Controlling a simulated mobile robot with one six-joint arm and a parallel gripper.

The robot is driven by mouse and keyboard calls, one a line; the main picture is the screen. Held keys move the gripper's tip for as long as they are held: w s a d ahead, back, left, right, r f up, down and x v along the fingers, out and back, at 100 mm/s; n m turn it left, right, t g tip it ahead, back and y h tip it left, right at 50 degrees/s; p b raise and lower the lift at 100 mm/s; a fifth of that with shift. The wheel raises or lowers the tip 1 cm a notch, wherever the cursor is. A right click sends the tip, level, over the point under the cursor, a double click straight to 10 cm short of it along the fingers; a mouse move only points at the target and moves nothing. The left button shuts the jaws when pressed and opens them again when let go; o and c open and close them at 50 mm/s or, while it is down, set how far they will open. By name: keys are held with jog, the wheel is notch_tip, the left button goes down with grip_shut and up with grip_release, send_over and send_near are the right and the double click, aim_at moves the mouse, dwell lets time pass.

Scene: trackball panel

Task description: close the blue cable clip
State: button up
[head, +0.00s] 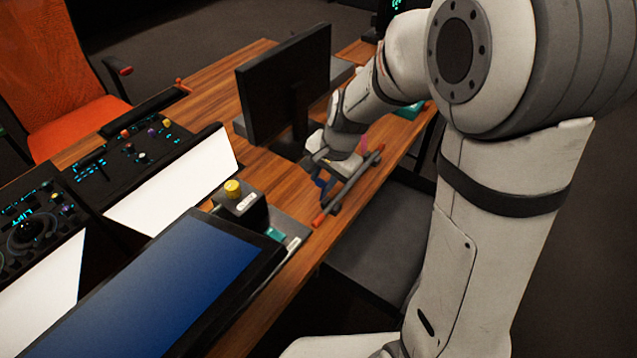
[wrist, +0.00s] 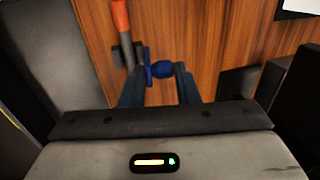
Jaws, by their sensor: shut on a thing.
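The blue cable clip (wrist: 161,69) lies between my fingertips in the wrist view, over the wood desk. My gripper (wrist: 158,78) is shut on it, with one dark finger on each side. In the head view my gripper (head: 325,176) reaches down at the desk's right side, and a small bit of blue (head: 323,187) shows under it. Much of the clip is hidden by the fingers, so I cannot tell whether it is open or closed.
A rail with orange-red ends (head: 347,186) runs beside my gripper; one orange end (wrist: 121,18) shows in the wrist view. A black monitor (head: 285,85) stands close behind. A box with a yellow knob (head: 240,205) and a blue screen (head: 165,290) are nearer. Bare wood (wrist: 215,40) lies ahead.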

aim_at(325, 196)
jog(key=shift+s+d+f+t+y+b, duration=0.45)
jog(key=shift+d+t+y+b, duration=0.3)
jog(key=shift+b, duration=2.8)
jog(key=shift+s+d+f+t+y+b, duration=0.4)
jog(key=shift+t+y+b, duration=0.4)
jog(key=shift+b, duration=2.75)
jog(key=t+y+b, duration=0.1)
jog(key=b, duration=0.4)
jog(key=s+d+f+y+b, duration=0.1)
jog(key=b, duration=0.4)
jog(key=d+t+y+b, duration=0.1)
jog(key=y+b, duration=0.1)
jog(key=b, duration=0.2)
jog(key=shift+s+f+t+b, duration=0.25)
jog(key=shift+f+t+b, duration=0.1)
jog(key=shift+f+b, duration=0.05)
jog(key=shift+s+d+f+t+y+b, duration=0.1)
jog(key=shift+s+t+y+b, duration=0.2)
jog(key=shift+b, duration=0.35)
jog(key=shift+w+d+t+y+b, duration=0.1)
jog(key=shift+y+b, duration=0.25)
jog(key=shift+b, duration=0.25)
jog(key=shift+s+d+f+t+y, duration=0.15)
jog(key=shift+t+y, duration=0.25)
jog(key=shift+y, duration=0.1)
jog(key=shift+s+d+f+t+y, duration=0.1)
jog(key=shift+d+f+t+y, duration=0.05)
jog(key=shift+f+t+y, duration=0.35)
jog(key=o, duration=0.8)
jog(key=shift+o, duration=0.4)
